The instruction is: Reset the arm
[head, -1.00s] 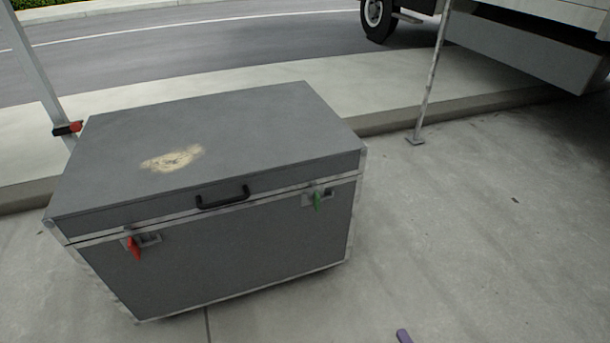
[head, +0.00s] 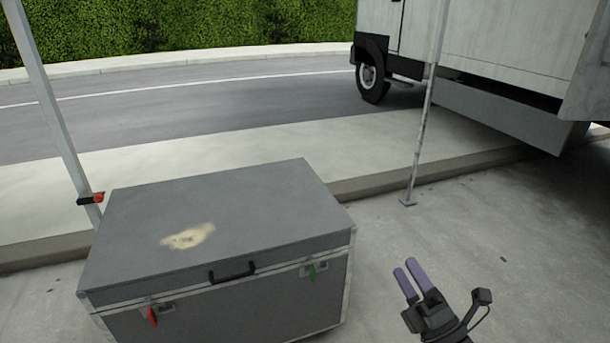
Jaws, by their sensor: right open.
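My right gripper (head: 407,282) is at the lower right of the head view, in the air over the pavement. Its two purple fingers are apart with nothing between them. It is to the right of the grey case and does not touch it. My left gripper is not in the head view. The grey case (head: 250,195) stands on the ground with its lid down.
A metal post (head: 422,135) stands right of the case, and another post (head: 50,110) with a red clamp (head: 97,198) stands at its left. A truck (head: 500,45) is parked at the upper right. A curb (head: 375,183) runs behind the case. The pavement at right is clear.

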